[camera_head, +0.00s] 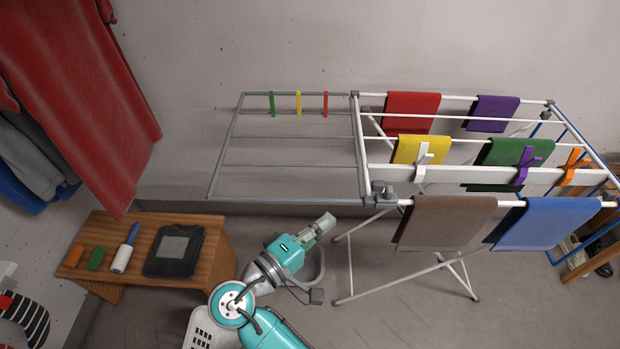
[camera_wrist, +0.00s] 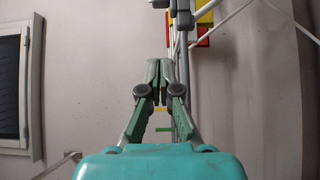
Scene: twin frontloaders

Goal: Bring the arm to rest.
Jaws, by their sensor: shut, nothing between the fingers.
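My gripper (camera_head: 323,224) is in the lower middle of the head view, at the end of my teal and grey arm. It points up and to the right, beside the grey side wing of the drying rack (camera_head: 290,200) as seen in the picture. In the wrist view my gripper (camera_wrist: 161,85) has its fingers together, with nothing between them. The arm is bent, with its elbow low in the head view. I cannot tell the exact distance between the gripper and the rack.
A wooden bench (camera_head: 213,249) stands left of my arm with a dark folded garment (camera_head: 175,251) and small items. The rack holds several cloths. Red fabric (camera_head: 85,90) hangs at left. Floor shows below the rack.

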